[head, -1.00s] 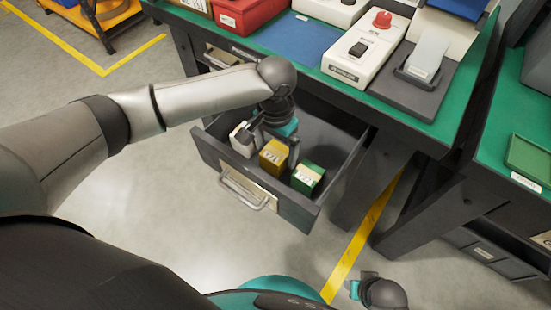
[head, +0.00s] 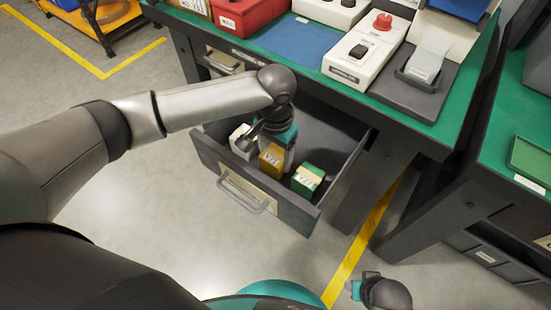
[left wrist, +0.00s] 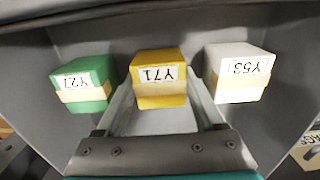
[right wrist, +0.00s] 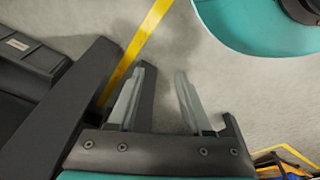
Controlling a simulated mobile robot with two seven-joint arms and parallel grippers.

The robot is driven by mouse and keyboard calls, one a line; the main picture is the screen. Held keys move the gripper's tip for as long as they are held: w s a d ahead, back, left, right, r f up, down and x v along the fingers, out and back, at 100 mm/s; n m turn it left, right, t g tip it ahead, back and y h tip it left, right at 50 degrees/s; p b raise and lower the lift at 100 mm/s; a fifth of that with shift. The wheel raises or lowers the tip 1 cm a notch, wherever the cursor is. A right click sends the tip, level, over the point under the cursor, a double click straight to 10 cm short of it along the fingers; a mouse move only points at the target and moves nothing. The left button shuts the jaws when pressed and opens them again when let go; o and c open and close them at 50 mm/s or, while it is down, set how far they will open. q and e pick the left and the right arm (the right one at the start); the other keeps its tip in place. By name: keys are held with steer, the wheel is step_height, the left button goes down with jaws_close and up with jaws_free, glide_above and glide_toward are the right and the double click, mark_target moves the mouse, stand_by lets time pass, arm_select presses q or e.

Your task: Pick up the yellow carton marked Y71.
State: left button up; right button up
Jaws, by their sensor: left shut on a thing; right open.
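The yellow carton marked Y71 (head: 271,158) stands in the open drawer between the white carton (head: 242,138) and the green carton (head: 307,179). My left gripper (head: 275,150) reaches down into the drawer and is shut on the yellow carton. In the left wrist view the yellow carton (left wrist: 158,78) sits between the two fingers, its label upside down. The green carton there reads Y27 (left wrist: 85,84) and the white one Y53 (left wrist: 238,72). I cannot tell whether the yellow carton is off the drawer floor. My right gripper (right wrist: 160,100) is open and empty above the floor.
The drawer front (head: 275,203) with its handle and side walls surrounds the cartons. The green-topped bench (head: 300,55) overhangs behind, carrying a red bin (head: 242,13) and a white control box (head: 365,50). Another bench (head: 500,195) stands at right.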

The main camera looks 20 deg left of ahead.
arm_select(q)
steer(key=c, duration=0.7)
jaws_close()
steer(key=shift+r, duration=0.15)
